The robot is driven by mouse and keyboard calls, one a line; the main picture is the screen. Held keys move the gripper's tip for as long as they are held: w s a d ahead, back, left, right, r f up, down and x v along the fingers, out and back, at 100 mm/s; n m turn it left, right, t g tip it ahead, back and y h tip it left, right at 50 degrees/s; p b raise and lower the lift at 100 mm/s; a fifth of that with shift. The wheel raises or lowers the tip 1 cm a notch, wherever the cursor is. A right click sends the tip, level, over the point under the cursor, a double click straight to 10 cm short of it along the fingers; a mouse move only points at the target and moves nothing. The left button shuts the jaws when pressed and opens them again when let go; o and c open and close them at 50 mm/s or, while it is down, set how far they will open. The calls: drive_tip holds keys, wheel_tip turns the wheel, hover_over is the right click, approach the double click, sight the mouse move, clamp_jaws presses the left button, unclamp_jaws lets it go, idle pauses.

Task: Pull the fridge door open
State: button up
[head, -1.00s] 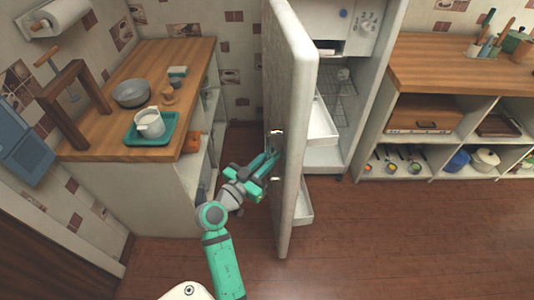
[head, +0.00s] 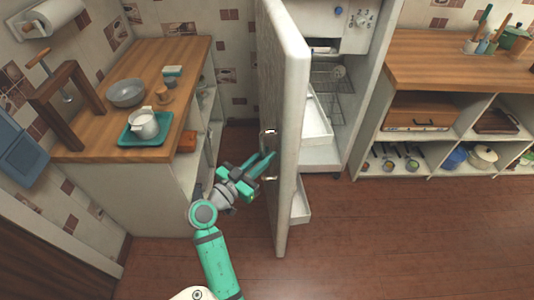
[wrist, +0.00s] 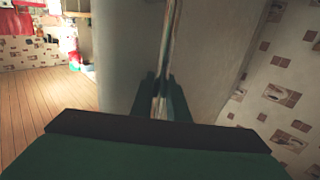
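The fridge door (head: 284,100) stands wide open, swung out toward me and seen nearly edge-on in the head view. Its pale face fills the middle of the wrist view (wrist: 120,60). The metal handle (head: 269,134) is an upright bar on the door's left face. In the wrist view the bar (wrist: 168,50) runs down between my two dark fingers. My gripper (head: 267,162) is at the handle, with its fingers close on both sides of the bar, and looks shut on it. The fridge interior (head: 325,150) shows wire shelves and white bins to the door's right.
A wooden-topped counter (head: 180,60) at left holds a grey bowl (head: 126,93) and a teal tray (head: 127,139) with a white pot. It stands near the door's swing side. Another counter (head: 430,62) is at right. The floor (head: 400,240) at front right is clear.

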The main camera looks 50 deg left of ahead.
drive_tip(key=v, duration=1.1)
idle(0.3)
drive_tip(key=w+d+f+n+g, duration=0.15)
drive_tip(key=d+f+g, duration=0.35)
drive_tip(key=d+f, duration=1.25)
drive_tip(key=s+d+r+m+t+h, duration=0.1)
drive_tip(key=s+d, duration=0.3)
drive_tip(key=d, duration=0.4)
drive_tip(key=s+d+r+m+t+h, duration=0.1)
drive_tip(key=s+d+r, duration=0.3)
drive_tip(key=d, duration=0.4)
drive_tip(key=s+d+r+m+h, duration=0.1)
drive_tip(key=s+d+r, duration=0.1)
drive_tip(key=s+d, duration=0.3)
drive_tip(key=d, duration=0.3)
drive_tip(key=shift+d+r+m+t+h, duration=0.2)
drive_tip(key=shift+m+t+h, duration=0.1)
drive_tip(key=shift+m+t, duration=0.1)
